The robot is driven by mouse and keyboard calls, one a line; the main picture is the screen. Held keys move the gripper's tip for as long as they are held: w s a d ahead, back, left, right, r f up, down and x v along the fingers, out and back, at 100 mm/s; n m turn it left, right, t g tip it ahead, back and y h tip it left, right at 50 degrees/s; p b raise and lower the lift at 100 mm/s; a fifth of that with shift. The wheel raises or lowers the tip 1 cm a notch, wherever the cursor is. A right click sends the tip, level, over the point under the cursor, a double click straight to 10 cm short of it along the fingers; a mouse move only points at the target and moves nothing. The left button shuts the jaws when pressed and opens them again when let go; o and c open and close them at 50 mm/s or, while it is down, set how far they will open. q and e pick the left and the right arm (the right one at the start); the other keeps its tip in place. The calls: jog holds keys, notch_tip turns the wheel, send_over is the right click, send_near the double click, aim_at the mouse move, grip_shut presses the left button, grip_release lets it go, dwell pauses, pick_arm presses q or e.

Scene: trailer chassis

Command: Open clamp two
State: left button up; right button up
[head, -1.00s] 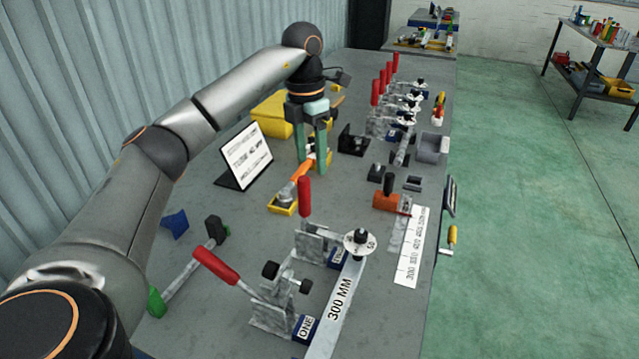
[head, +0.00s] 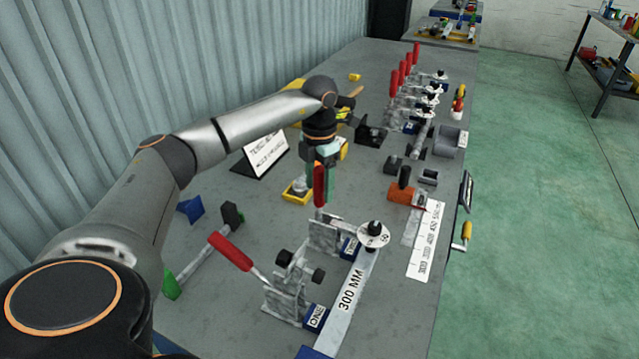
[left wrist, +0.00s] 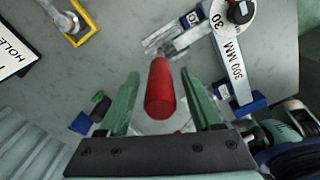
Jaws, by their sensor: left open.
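Clamp two (head: 324,233) stands beside the 300 MM bar (head: 352,290). Its red handle (head: 320,186) points upright, and its black-topped spindle sits at a white disc (head: 373,235) on the bar. My left gripper (head: 322,198) is open at this handle. In the left wrist view the red handle (left wrist: 160,95) lies between the two green fingers (left wrist: 160,76), with gaps visible on both sides. Clamp one (head: 285,297) is nearer, its red handle (head: 230,250) tilted back to the left. My right gripper is not seen.
A sign (head: 262,153) and a yellow-framed block (head: 297,192) lie beyond clamp two. An orange block with a black knob (head: 402,191) and a white scale strip (head: 427,240) lie right. Several red-handled clamps (head: 402,75) stand farther back. Dark parts at the wrist view's lower right are unclear.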

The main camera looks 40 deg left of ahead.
pick_arm(q)
jog(key=shift+f, duration=0.1)
grip_shut()
dwell(0.5)
dwell(0.9)
